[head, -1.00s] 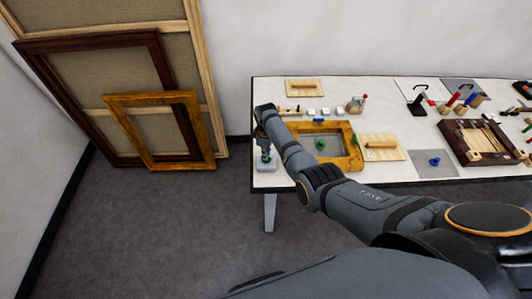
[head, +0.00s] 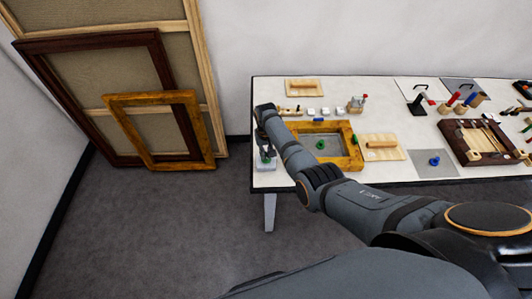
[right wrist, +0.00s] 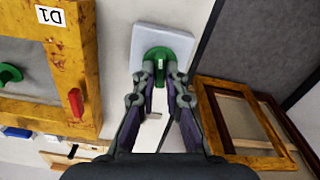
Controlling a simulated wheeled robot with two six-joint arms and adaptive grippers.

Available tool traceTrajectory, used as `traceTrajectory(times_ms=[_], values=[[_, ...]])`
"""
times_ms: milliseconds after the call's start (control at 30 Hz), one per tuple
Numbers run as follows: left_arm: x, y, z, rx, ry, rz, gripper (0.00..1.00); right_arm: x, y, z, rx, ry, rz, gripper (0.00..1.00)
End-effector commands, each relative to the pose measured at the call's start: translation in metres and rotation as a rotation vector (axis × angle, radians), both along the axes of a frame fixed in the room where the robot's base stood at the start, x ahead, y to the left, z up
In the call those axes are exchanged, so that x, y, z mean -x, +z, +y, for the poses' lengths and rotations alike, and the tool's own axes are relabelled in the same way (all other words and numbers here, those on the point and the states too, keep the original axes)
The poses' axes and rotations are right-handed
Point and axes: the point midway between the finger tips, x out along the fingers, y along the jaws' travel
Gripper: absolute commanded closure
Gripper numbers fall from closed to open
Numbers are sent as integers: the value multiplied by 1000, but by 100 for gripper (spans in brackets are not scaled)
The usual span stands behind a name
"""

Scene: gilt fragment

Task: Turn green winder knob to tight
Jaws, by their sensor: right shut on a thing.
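A green winder knob (right wrist: 158,52) sits on a pale square base (right wrist: 176,42) at the left end of the table. In the right wrist view the two fingers of my right gripper (right wrist: 160,75) are closed on the knob from both sides. In the head view my right gripper (head: 266,153) points down over the same base (head: 266,166), and the fingers hide most of the knob. I see no scale or mark for tight. My left gripper is not in view.
A gilt frame (head: 350,163) with a grey panel and another green knob (head: 320,144) lies right of the base. A wooden block board (head: 383,155) and a blue knob (head: 434,162) lie farther right. The table's left edge is close. Large frames (head: 160,128) lean on the wall.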

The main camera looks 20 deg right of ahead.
Motion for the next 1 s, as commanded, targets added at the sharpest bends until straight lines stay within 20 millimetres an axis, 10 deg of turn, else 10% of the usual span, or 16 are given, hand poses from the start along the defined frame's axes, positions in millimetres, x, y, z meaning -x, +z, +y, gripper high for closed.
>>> traceTrajectory(times_ms=[1000], values=[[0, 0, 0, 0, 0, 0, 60, 1, -1, 0, 1, -961, 1, 100]])
